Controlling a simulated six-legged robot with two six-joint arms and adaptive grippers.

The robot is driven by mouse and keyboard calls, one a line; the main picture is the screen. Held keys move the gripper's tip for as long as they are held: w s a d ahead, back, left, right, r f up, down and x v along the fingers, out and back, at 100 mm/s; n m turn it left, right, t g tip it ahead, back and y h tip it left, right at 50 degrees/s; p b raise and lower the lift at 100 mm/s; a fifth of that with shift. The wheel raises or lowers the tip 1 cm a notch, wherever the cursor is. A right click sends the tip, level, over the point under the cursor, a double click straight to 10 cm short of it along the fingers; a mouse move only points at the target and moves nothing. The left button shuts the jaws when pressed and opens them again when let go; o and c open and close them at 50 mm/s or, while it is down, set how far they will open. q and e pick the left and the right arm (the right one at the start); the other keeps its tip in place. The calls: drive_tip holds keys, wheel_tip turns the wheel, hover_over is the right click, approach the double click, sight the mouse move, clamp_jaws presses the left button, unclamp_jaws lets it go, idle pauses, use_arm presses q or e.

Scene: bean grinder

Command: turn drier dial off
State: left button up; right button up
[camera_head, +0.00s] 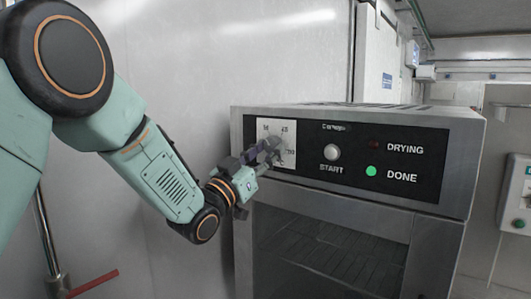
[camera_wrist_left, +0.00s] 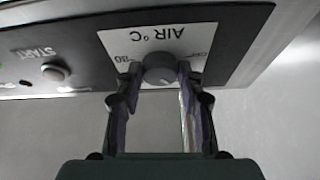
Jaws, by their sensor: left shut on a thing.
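The drier (camera_head: 345,195) is a grey metal box with a black control panel. Its dial (camera_wrist_left: 160,68) is a dark round knob on a white plate marked "AIR °C", shown upside down in the left wrist view. My left gripper (camera_head: 262,155) reaches the dial from the left in the head view and covers much of it. In the left wrist view the two fingers of this gripper (camera_wrist_left: 158,78) are shut on the dial, one on each side. The dial's white plate (camera_head: 288,127) shows partly around the fingers. My right gripper is not in view.
The panel has a START button (camera_head: 332,152), a dark red DRYING lamp (camera_head: 375,145) and a lit green DONE lamp (camera_head: 371,171). A dark glass window (camera_head: 330,255) is below. A wall box (camera_head: 516,195) hangs at the far right.

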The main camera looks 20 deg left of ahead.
use_arm(q)
drive_tip(key=n+y, duration=0.1)
drive_tip(key=n, duration=0.3)
drive_tip(key=shift+d+r+t+y, duration=0.1)
drive_tip(key=shift+d+t+y, duration=0.1)
drive_tip(key=shift+t+y, duration=0.15)
drive_tip(key=n+y, duration=0.1)
drive_tip(key=n, duration=0.1)
drive_tip(key=n+y, duration=0.2)
drive_tip(key=n, duration=0.1)
drive_tip(key=shift+s+d+r, duration=0.1)
drive_tip(key=shift+d+r, duration=0.05)
drive_tip(key=n+y, duration=0.1)
drive_tip(key=n, duration=0.1)
drive_tip(key=n+y+p, duration=0.1)
drive_tip(key=n, duration=0.2)
drive_tip(key=shift+d+r, duration=0.15)
drive_tip(key=shift+r+n+g+y+p, duration=0.1)
drive_tip(key=shift+n+g+y+p, duration=0.6)
drive_tip(key=shift+n, duration=1.6)
drive_tip(key=o, duration=1.2)
drive_tip(key=shift+g, duration=0.25)
drive_tip(key=shift+c, duration=0.2)
drive_tip(key=shift+s, duration=0.1)
